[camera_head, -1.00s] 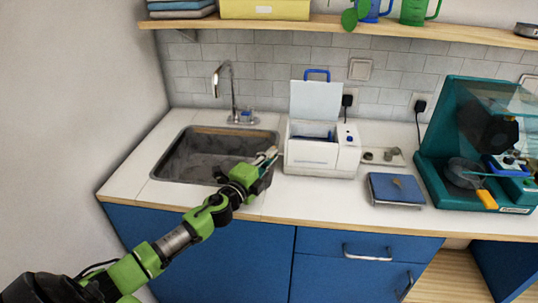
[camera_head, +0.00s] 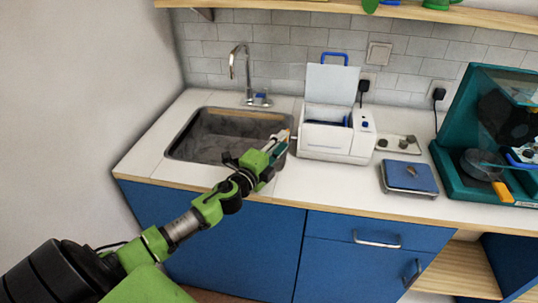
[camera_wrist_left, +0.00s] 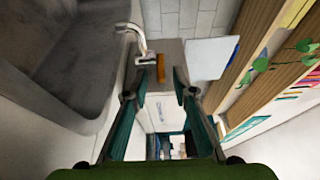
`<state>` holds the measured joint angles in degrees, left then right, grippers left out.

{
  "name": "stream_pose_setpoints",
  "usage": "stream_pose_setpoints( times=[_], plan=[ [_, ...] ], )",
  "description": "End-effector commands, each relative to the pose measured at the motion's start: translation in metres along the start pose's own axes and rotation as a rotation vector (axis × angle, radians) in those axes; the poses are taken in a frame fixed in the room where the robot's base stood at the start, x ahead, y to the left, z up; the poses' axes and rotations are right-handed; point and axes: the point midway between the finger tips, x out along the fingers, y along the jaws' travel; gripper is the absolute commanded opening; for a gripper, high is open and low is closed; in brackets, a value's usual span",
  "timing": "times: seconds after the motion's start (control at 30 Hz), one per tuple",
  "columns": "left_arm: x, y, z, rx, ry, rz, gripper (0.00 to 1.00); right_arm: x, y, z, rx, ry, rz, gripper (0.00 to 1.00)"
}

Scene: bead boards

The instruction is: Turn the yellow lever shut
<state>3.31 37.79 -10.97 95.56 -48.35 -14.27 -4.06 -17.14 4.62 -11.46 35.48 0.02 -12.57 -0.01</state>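A yellow-orange lever (camera_wrist_left: 161,68) stands ahead of my left gripper (camera_wrist_left: 157,92), between its two spread fingers in the left wrist view. It appears beside the left side of a white box machine (camera_head: 336,139) with a raised lid. In the head view my left gripper (camera_head: 281,146) reaches over the counter between the sink and this machine. It is open with nothing held. I cannot tell whether a finger touches the lever. A second yellow-orange handle (camera_head: 502,192) lies low at the front of a teal machine (camera_head: 452,165) on the right. My right gripper is not in view.
A sink (camera_head: 190,150) with a tap (camera_head: 247,75) is at the left. A blue-topped scale (camera_head: 408,177) and a small plate with knobs (camera_head: 396,143) lie right of the white machine. The counter's front strip (camera_head: 320,185) is clear.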

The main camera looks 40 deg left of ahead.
Motion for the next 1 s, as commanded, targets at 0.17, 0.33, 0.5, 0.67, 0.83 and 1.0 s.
stream_pose_setpoints(
  times=[0.17,0.33,0.5,0.67,0.83,1.0],
  plan=[
    [-0.036,0.002,0.000,-0.001,0.001,0.003,0.25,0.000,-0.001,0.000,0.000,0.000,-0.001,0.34],
    [-0.066,0.002,-0.001,-0.003,0.000,0.003,0.25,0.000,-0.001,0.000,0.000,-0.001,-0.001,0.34],
    [-0.088,0.001,-0.001,-0.001,0.001,0.002,0.25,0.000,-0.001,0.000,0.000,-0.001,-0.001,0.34],
    [-0.097,0.000,0.000,-0.001,0.001,0.000,0.25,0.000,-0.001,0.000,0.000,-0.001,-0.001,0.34],
    [-0.099,0.000,0.000,0.000,0.000,0.000,0.25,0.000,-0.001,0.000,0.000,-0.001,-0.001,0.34],
    [-0.099,0.000,0.000,0.000,0.001,0.000,0.25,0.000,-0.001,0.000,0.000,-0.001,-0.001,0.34]
  ],
)
